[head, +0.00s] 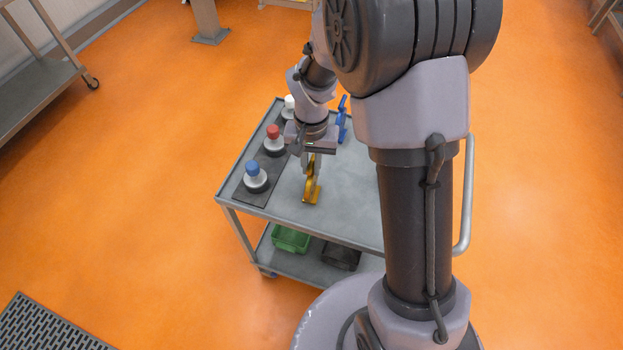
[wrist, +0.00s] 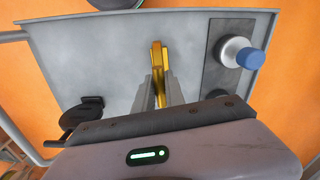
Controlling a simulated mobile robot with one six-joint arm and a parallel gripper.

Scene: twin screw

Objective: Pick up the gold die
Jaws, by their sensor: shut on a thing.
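The gold die (head: 312,192) is a narrow gold piece with a flat foot, over the grey top of the cart (head: 345,215). My gripper (head: 308,170) reaches down to it from above, its fingers shut on the die's upper part. In the wrist view, the gold die (wrist: 157,56) sticks out between the two grey fingers of my gripper (wrist: 161,88).
On a dark strip at the cart's left stand a blue-topped knob (head: 255,177), a red-topped one (head: 273,141) and a white-topped one (head: 289,107). A blue piece (head: 343,118) stands behind my gripper. A black piece (wrist: 82,113) shows in the wrist view. A green bin (head: 290,238) is below.

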